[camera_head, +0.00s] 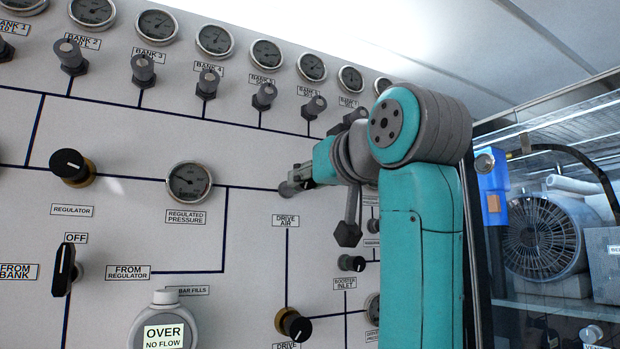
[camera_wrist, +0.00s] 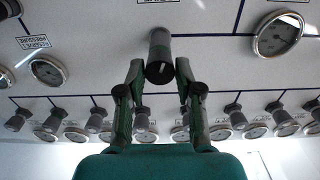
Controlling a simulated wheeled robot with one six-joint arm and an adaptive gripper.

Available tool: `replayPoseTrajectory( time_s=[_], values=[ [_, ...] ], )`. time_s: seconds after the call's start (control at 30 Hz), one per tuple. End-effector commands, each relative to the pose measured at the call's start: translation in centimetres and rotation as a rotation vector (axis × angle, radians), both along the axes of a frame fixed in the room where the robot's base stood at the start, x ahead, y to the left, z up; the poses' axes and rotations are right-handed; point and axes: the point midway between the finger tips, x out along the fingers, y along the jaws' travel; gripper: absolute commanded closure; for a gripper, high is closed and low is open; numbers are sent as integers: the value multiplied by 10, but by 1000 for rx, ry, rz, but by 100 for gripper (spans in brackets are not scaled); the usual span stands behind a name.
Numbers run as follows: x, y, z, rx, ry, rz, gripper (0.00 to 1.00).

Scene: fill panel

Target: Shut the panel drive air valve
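The panel drive air valve is a dark cylindrical knob (camera_head: 289,188) on the grey-white panel, above the DRIVE AIR label (camera_head: 286,220). My gripper (camera_head: 306,178) is close against it from the right and hides part of it. In the wrist view the knob (camera_wrist: 159,52) points toward the camera, with a short pale mark on its end face. My gripper (camera_wrist: 160,72) is open, with one finger on each side of the knob's end. A small gap shows on both sides, so the fingers appear not to touch it.
The regulated pressure gauge (camera_head: 189,181) and regulator knob (camera_head: 72,167) are to the left. A row of bank valves (camera_head: 208,83) and gauges (camera_head: 214,40) runs above. A lower black knob (camera_head: 293,324) and the booster inlet label (camera_head: 347,284) are below.

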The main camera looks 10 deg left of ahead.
Motion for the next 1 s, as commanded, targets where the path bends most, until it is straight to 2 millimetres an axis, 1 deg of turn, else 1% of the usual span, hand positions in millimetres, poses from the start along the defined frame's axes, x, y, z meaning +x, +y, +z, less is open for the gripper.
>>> replayPoseTrajectory(
  time_s=[0.03,0.1,0.37,0.57,0.77,1.0],
  values=[
    [0,0,0,0,0,0,85],
    [0,0,0,0,0,0,100],
    [0,0,0,12,8,0,100],
    [0,0,0,73,49,0,100],
    [0,-1,0,195,132,-1,100],
    [1,-1,-1,381,258,-1,100]
  ],
)
